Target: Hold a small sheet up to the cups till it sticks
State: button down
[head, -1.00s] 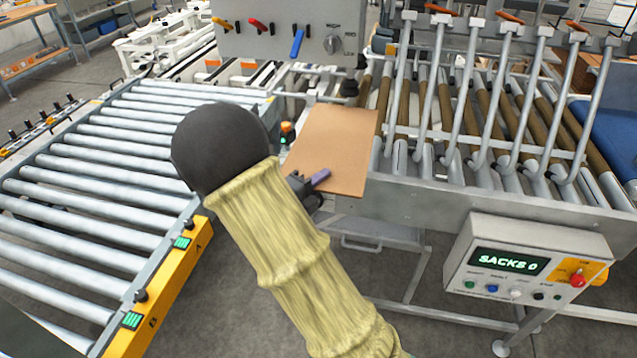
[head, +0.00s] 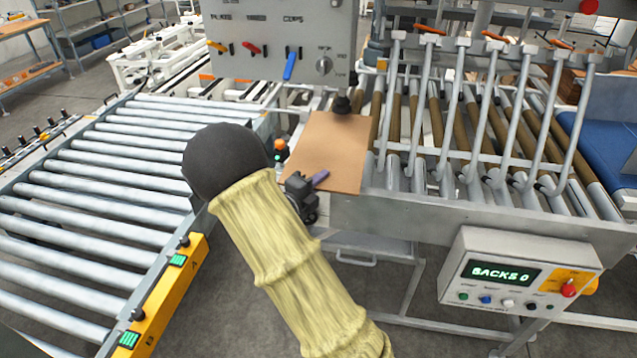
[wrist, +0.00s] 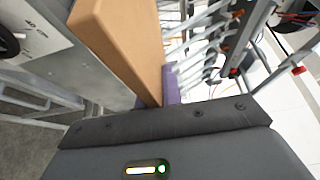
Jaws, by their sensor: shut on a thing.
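A small brown cardboard sheet (head: 328,146) is held roughly flat in the head view, beside the left end of the roller table. My gripper (head: 318,179) is shut on its near edge, with a purple fingertip showing on top. In the wrist view the sheet (wrist: 122,40) rises from the purple finger (wrist: 172,86). Whether cup and sheet touch I cannot tell. Any other cups are hidden.
The grey box (head: 275,35) with coloured levers hangs just beyond the sheet. Slanted metal bars (head: 455,110) stand over the rollers at right. A roller conveyor (head: 100,190) lies at left.

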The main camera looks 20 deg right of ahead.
jog(key=shift+w+d+r+p, duration=0.1)
jog(key=shift+w+d+p, duration=0.2)
jog(key=shift+w+d, duration=0.4)
jog(key=shift+w+d+p, duration=0.3)
jog(key=shift+w+d, duration=0.1)
jog(key=shift+w, duration=0.5)
jog(key=b, duration=0.4)
send_near(337, 130)
jog(key=shift+s+d, duration=0.3)
jog(key=shift+d, duration=0.35)
jog(key=shift+s+d, duration=0.35)
jog(key=shift+d, duration=0.3)
jog(key=shift+s+d, duration=0.3)
jog(key=shift+d, duration=0.35)
jog(key=shift+w+d+r+b, duration=0.1)
jog(key=shift+w+d, duration=0.7)
jog(key=shift+w, duration=0.4)
jog(key=shift+w+d+f+b, duration=0.1)
jog(key=shift+w+d, duration=0.7)
jog(key=shift+w, duration=0.35)
jog(key=shift+w+d+r+b, duration=0.1)
jog(key=shift+w+d, duration=0.7)
jog(key=shift+w, duration=0.4)
jog(key=shift+r, duration=0.8)
jog(key=c, duration=1.5)
grip_release()
